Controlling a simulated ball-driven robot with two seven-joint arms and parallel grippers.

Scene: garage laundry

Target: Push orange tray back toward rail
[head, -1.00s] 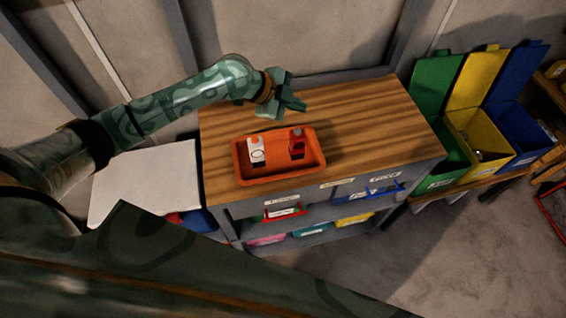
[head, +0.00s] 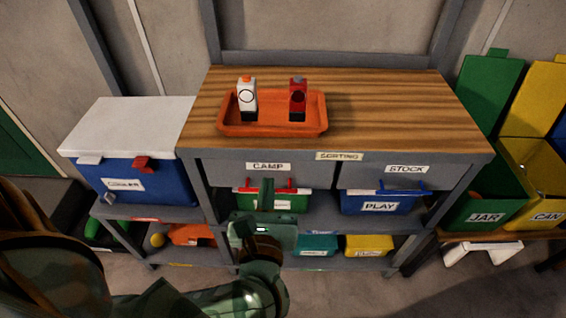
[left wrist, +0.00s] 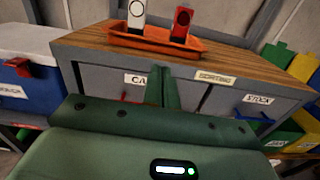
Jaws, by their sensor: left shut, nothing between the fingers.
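The orange tray (head: 272,129) sits on the wooden top of the grey bench (head: 400,110), near its front left part. It holds two upright containers, a white one with an orange cap (head: 246,98) and a red one with a dark top (head: 298,97). My left gripper (head: 267,186) is shut and empty, its fingers pointing up in front of the CAMP drawer, below the bench top's front edge and apart from the tray. In the left wrist view the fingers (left wrist: 163,88) stand in front of the bench, with the tray (left wrist: 150,41) beyond and above. My right gripper is not seen.
A grey rail (head: 330,60) runs along the wall behind the bench. The wooden top is clear behind and right of the tray. A blue cooler (head: 140,180) with white lid stands left; green (head: 480,205) and yellow bins stand right. Labelled boxes fill the shelves below.

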